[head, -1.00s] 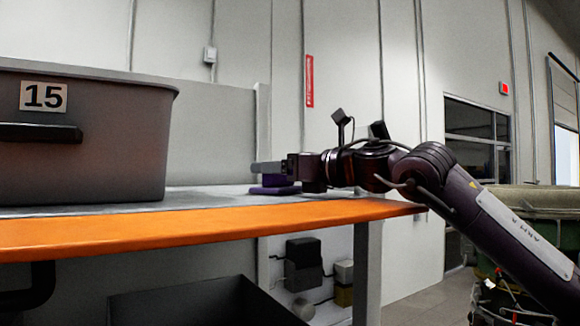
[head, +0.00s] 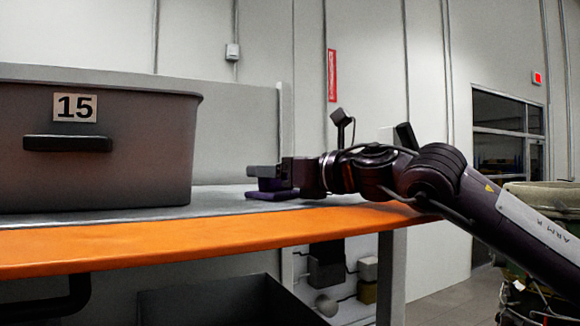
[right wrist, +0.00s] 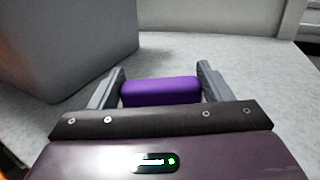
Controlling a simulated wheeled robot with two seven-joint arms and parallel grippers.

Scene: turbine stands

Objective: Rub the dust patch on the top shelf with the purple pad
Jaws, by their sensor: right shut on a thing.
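The purple pad (head: 272,193) is at the top shelf's surface in the head view, beneath my right gripper (head: 265,178). In the right wrist view the purple pad (right wrist: 160,91) sits between the two fingers of my right gripper (right wrist: 162,88), which is shut on it. The pad appears to touch the grey top of the shelf (head: 225,200), though exact contact is hard to tell. I cannot make out the dust patch in either view. My left gripper is not in view.
A large grey bin marked 15 (head: 100,170) stands on the shelf left of the pad; its side also shows in the right wrist view (right wrist: 70,45). The shelf has an orange front edge (head: 150,244). A dark bin (head: 215,300) is below. Free shelf surface lies right of the bin.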

